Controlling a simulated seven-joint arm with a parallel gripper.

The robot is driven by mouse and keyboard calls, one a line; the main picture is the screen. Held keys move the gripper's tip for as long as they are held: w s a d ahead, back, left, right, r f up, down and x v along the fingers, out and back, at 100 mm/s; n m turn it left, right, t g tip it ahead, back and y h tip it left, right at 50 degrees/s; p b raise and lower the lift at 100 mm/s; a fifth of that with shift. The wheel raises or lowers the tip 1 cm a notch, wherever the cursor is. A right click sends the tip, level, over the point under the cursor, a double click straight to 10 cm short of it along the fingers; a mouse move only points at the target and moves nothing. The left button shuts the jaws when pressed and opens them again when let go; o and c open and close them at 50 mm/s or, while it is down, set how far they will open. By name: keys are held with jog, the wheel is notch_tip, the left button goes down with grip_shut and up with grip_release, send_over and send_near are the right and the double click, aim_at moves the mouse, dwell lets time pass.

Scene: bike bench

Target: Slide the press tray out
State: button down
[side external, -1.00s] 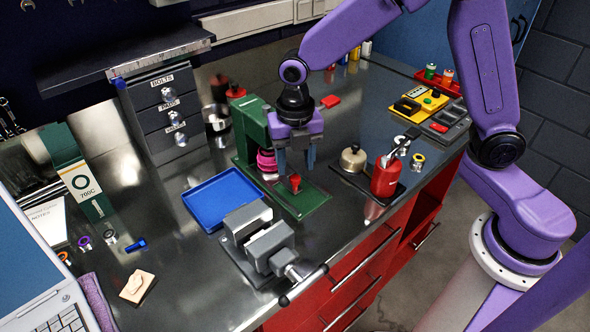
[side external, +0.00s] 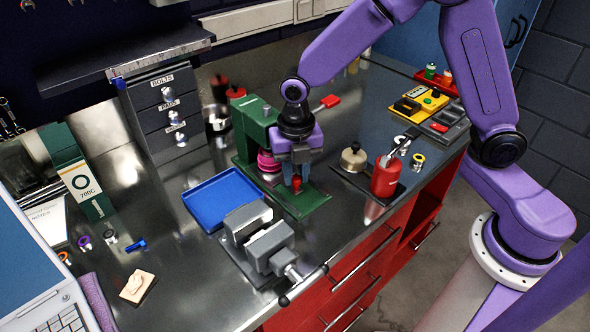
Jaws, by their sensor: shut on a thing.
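The green press (side external: 256,122) stands near the middle of the bench, with a pink round part (side external: 268,161) low at its front. Its flat green base plate (side external: 312,203) reaches toward the bench's front edge. A small red handle (side external: 296,186) stands up over this plate. My gripper (side external: 295,180) points down in front of the press, its fingers closed around the red handle. I cannot tell the press tray apart from the base plate; the gripper hides part of this area. The press's red-ended lever (side external: 330,101) sticks out behind my gripper.
A blue tray (side external: 224,197) lies left of the press, and a grey vise (side external: 262,240) stands in front of it. A red bottle (side external: 387,176) and a brass-coloured pot (side external: 353,161) stand close on the right. Bench surface between vise and press plate is narrow but clear.

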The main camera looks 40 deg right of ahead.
jog(key=s, duration=0.8)
jog(key=shift+s, duration=0.3)
jog(key=c, duration=0.9)
grip_release()
notch_tip(320, 180, up, 18)
jog(key=shift+f, duration=0.25)
